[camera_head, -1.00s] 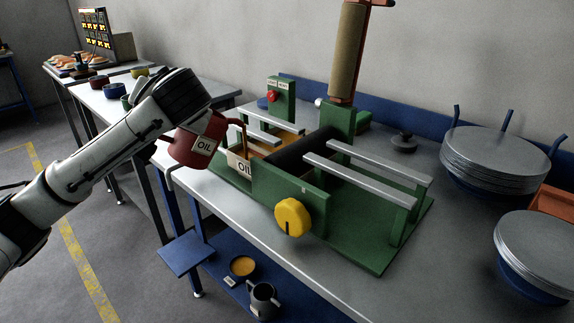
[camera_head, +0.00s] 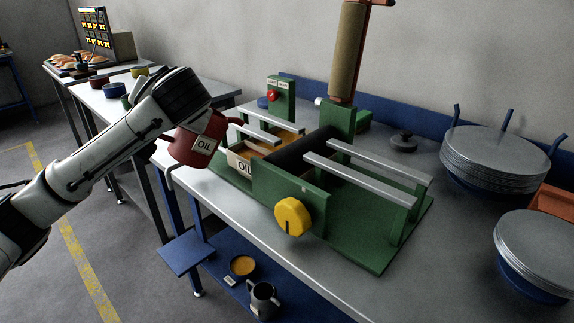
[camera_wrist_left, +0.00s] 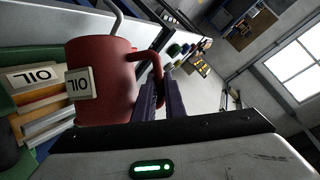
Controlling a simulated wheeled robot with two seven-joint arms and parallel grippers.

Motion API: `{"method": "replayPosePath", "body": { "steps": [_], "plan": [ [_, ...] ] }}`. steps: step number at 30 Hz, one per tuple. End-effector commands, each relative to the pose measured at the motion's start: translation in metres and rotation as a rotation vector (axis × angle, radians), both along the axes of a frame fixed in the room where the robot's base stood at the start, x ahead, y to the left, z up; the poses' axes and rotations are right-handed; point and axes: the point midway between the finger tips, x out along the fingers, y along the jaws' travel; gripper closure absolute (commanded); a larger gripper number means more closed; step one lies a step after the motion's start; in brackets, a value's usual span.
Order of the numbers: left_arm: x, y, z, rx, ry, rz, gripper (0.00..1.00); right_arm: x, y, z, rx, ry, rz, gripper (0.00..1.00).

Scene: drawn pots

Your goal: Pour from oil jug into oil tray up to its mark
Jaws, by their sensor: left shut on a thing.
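The red oil jug (camera_head: 189,146), with a white OIL label, is held at the left side of the green machine. No stream shows at the spout. Orange-yellow oil shows in part of the tray; I cannot make out its mark or exact level. My left gripper (camera_wrist_left: 158,96) is shut on the jug's handle, seen in the left wrist view beside the jug (camera_wrist_left: 103,75); the arm hides it in the head view. My right gripper is not in view.
The green machine (camera_head: 375,239) with grey rails and a yellow knob (camera_head: 293,217) fills the bench middle. Stacked round plates (camera_head: 495,158) stand at right. A grey jug (camera_head: 263,298) and a dish of yellow stuff (camera_head: 243,266) are on the blue shelf below.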

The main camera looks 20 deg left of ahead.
Motion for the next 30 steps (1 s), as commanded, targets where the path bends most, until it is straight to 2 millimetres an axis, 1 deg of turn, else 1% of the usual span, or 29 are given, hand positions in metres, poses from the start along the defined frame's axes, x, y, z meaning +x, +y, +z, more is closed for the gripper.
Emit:
{"method": "replayPosePath", "body": {
  "steps": [8,30],
  "plan": [
    [0.001,0.000,0.004,0.003,-0.002,0.000,1.00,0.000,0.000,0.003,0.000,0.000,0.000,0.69],
    [0.003,-0.003,0.015,0.042,0.040,0.001,1.00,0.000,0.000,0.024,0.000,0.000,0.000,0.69]
  ]
}}
